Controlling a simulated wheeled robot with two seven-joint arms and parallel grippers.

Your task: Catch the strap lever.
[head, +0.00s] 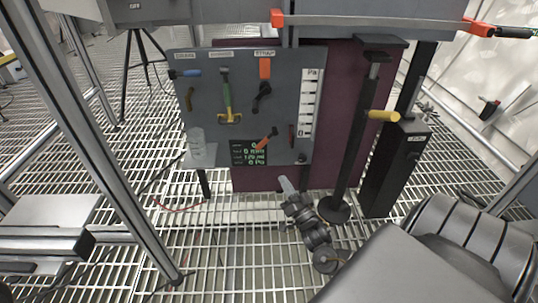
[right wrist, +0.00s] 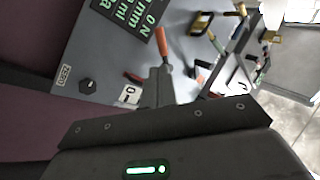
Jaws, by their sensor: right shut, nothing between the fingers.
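The grey panel (head: 215,115) carries a label reading STRAP at its top right. Below that label hang an orange piece (head: 265,68) and a black lever (head: 261,97), which I take to be the strap lever. A smaller orange-handled lever (head: 268,137) sits lower, beside the dark display; its handle also shows in the right wrist view (right wrist: 163,38). My right gripper (head: 285,184) is shut and empty, in front of the panel's lower edge, below both levers. In the right wrist view its fingers (right wrist: 158,82) point toward the panel near the orange handle. My left gripper is not visible.
A dark display (head: 249,152) with green text and a clear cup (head: 197,143) are at the panel's lower left. A white scale (head: 307,103) runs down its right side. A black post with a yellow handle (head: 384,115) stands to the right. A steel frame post crosses the left.

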